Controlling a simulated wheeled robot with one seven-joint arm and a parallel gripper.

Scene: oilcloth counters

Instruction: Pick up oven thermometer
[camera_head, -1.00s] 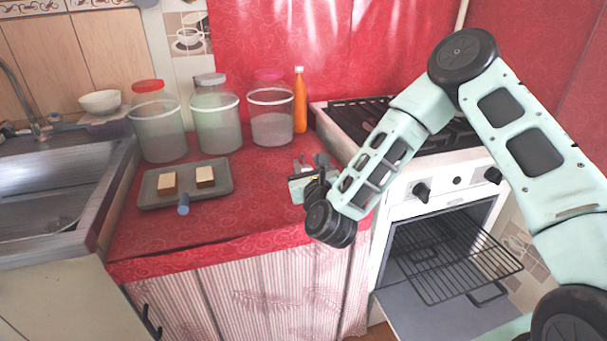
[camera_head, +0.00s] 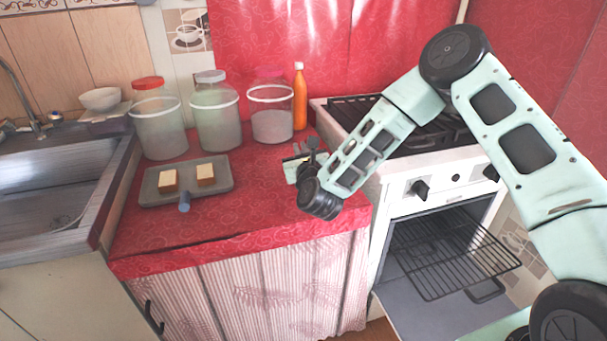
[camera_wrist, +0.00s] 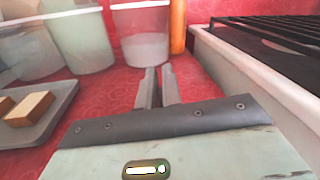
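I cannot make out the oven thermometer for certain in either view. My gripper (camera_head: 305,149) is over the right part of the red counter (camera_head: 255,215), near the stove. Small grey and dark parts show at its end in the head view, and I cannot tell whether one of them is a thing rather than a finger. In the wrist view the two grey fingers of my gripper (camera_wrist: 158,85) point forward, close together with a narrow gap between them. No held thing is clearly seen there. My arm hides part of the counter and stove.
A grey tray (camera_head: 212,186) holds two pale-topped blocks (camera_head: 168,181). Three lidded jars (camera_head: 217,125) and an orange bottle (camera_head: 300,105) line the back. The stove (camera_head: 340,112) stands right, oven open, with its rack (camera_head: 450,262) out. The sink (camera_head: 55,180) is left.

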